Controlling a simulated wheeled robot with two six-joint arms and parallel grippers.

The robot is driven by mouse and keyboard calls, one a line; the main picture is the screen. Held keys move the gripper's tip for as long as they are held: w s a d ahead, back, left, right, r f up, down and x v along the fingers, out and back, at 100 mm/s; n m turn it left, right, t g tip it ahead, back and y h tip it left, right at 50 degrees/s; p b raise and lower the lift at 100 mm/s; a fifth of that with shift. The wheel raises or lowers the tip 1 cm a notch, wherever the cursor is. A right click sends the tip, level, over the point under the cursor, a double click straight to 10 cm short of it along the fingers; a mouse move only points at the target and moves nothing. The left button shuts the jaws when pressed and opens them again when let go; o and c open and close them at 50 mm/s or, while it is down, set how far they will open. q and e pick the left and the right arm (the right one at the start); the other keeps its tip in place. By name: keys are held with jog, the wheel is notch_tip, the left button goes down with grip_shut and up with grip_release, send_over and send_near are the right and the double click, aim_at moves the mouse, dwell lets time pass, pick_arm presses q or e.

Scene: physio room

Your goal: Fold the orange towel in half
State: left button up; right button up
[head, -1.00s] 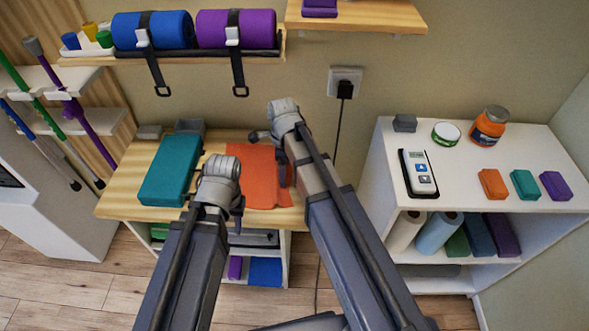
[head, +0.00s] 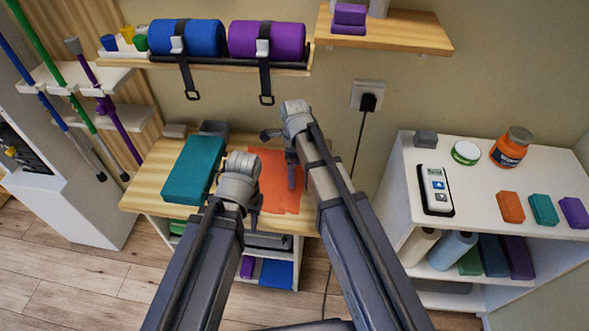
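The orange towel (head: 274,178) lies on the wooden top of the low cabinet (head: 150,186), right of a teal block. It looks mostly flat, and its left part is hidden behind my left arm. My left gripper (head: 252,207) is over the towel's front left side, with its fingers pointing down and largely hidden by the wrist. My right gripper (head: 285,150) is over the towel's back right part, a dark finger reaching down near the cloth. I cannot tell whether either gripper touches or holds the towel.
The teal block (head: 191,170) lies left of the towel, with small grey blocks (head: 213,128) behind it. A white shelf unit (head: 455,200) with a jar, tin and coloured blocks stands at the right. A wall shelf with blue and purple rolls (head: 266,40) hangs above.

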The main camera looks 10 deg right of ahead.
notch_tip(320, 180, up, 6)
jog(key=p, duration=0.5)
